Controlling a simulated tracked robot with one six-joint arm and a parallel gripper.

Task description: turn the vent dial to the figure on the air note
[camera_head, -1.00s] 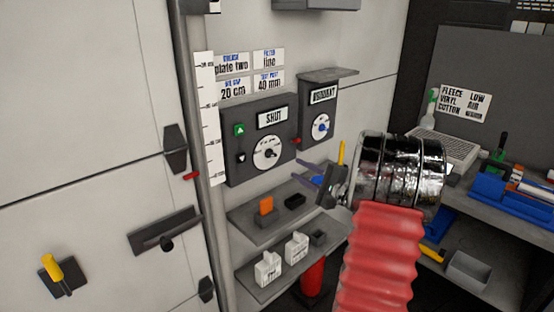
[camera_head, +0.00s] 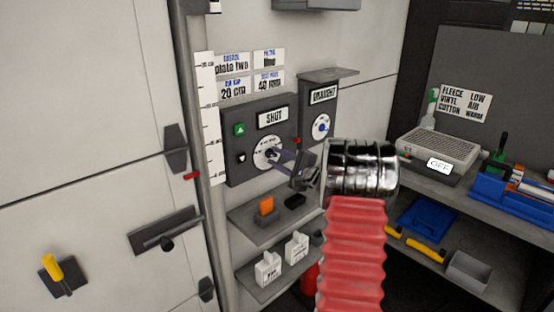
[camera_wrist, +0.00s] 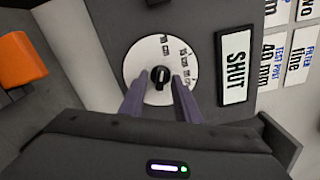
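The vent dial (camera_head: 268,154) is a white disc with a black knob on the grey box marked SHUT. In the wrist view the dial (camera_wrist: 160,68) carries several small cm figures, too small to read surely. My gripper (camera_head: 277,156) is at the dial, its two purple fingers apart. In the wrist view the gripper (camera_wrist: 160,84) has a finger on either side of the knob (camera_wrist: 160,77), with gaps visible; I cannot tell whether the tips reach around it. The air note (camera_head: 233,89) above the box reads 20 cm, its heading blurred.
A green button (camera_head: 239,130) sits left of the dial. The DRAUGHT box (camera_head: 321,112) with its blue-knobbed dial stands to the right. Other notes hang beside the air note.

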